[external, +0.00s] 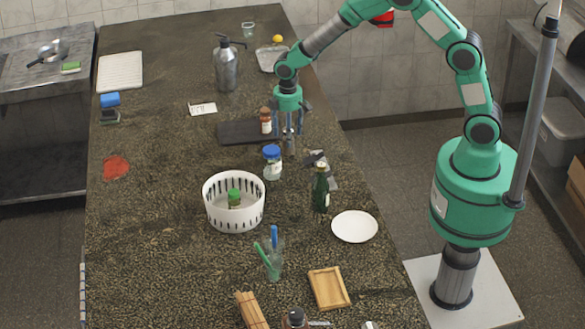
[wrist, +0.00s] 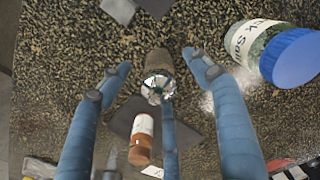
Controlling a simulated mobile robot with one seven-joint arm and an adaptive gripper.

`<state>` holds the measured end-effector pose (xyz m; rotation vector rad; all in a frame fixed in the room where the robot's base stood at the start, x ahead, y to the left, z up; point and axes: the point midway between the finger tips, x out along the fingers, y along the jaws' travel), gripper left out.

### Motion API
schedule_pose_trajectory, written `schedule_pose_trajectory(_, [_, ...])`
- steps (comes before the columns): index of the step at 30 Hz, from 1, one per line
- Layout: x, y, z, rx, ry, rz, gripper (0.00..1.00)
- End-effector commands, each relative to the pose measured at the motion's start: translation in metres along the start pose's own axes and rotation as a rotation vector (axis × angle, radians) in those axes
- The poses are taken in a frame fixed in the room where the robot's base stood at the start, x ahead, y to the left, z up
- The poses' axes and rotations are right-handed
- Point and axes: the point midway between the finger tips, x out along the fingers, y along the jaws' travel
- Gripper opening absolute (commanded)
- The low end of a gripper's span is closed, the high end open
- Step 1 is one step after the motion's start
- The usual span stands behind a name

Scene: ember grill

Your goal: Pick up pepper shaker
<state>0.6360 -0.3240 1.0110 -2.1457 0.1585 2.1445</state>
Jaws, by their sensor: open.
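A small shaker with a shiny, perforated-looking metal top (wrist: 158,84) and a brownish body stands between my fingertips in the wrist view; it appears to be the pepper shaker. In the external view it shows as a small greyish shape (external: 290,146) directly below my gripper (external: 288,128), partly hidden by the fingers. My gripper also shows in the wrist view (wrist: 160,76), with its blue fingers spread around the shaker. It is open and holds nothing. I cannot tell whether any finger touches the shaker.
A blue-lidded salt jar (external: 272,163) stands close by, at the upper right in the wrist view (wrist: 262,45). A brown-capped bottle (external: 265,122) is by the dark board (external: 232,131). A dark green bottle (external: 320,190) and white basket (external: 233,220) stand nearer the camera.

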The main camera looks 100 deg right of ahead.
Motion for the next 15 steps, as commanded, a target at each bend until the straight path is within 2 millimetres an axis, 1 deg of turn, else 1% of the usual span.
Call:
schedule_pose_trajectory(10, [0.038, 0.001, 0.002, 0.000, -0.003, -0.001, 0.63])
schedule_pose_trajectory(15, [0.049, 0.001, 0.002, 0.000, -0.001, -0.001, 0.63])
